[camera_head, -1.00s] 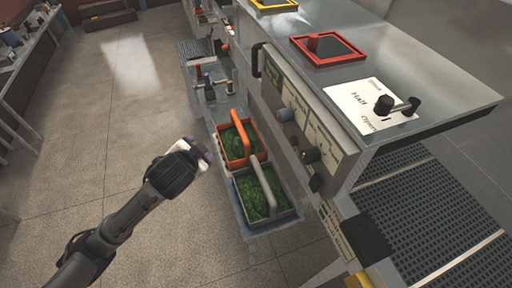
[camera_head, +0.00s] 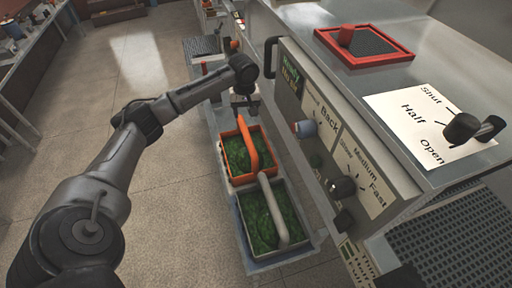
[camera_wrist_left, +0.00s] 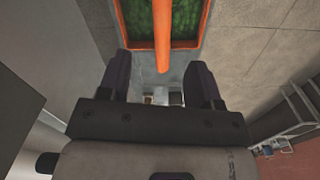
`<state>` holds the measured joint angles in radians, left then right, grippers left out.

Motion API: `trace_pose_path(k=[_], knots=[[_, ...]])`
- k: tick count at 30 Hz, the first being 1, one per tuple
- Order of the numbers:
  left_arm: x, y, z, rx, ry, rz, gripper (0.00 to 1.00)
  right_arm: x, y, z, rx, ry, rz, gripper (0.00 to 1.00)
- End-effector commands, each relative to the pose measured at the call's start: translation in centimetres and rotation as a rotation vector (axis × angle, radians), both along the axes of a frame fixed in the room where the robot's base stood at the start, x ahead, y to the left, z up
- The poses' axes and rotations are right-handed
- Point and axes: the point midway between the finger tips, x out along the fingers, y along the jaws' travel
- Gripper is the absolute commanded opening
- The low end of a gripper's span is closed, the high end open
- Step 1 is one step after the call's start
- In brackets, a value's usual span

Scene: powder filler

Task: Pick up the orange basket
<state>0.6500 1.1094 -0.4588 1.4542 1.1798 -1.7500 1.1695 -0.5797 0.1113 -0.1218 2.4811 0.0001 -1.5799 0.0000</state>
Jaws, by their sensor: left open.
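The orange basket (camera_head: 235,178) stands on a low shelf beside the machine, filled with green leafy material, its orange handle (camera_head: 248,143) arching over it. In the left wrist view the orange handle (camera_wrist_left: 162,35) runs down from the top toward the space between my fingers, with the basket's orange rim around green contents. My left gripper (camera_head: 245,103) points down just beyond the far end of the orange basket. In the left wrist view its two dark fingers (camera_wrist_left: 163,88) are apart with nothing held between them. My right gripper is not in view.
A grey basket (camera_head: 250,243) with green contents and a pale handle stands directly in front of the orange one. The machine's panel (camera_head: 330,140) with knobs rises close on the right. Open floor (camera_head: 170,215) lies to the left.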

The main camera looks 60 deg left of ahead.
Motion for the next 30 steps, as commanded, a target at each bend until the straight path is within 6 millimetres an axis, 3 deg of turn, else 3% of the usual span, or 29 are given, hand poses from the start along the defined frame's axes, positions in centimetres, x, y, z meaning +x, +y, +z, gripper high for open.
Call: trace_pose_path(k=[8, 21, 30], knots=[[-0.1, 0.0, -0.7, 0.003, 0.009, 0.195, 0.58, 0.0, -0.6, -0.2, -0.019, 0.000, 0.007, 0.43], [-0.1, -0.1, -7.4, 0.003, 0.008, 0.204, 0.58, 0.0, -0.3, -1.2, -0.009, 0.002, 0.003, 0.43], [-0.1, -0.1, -8.8, 0.004, 0.006, 0.203, 0.58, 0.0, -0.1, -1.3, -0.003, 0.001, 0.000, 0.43]])
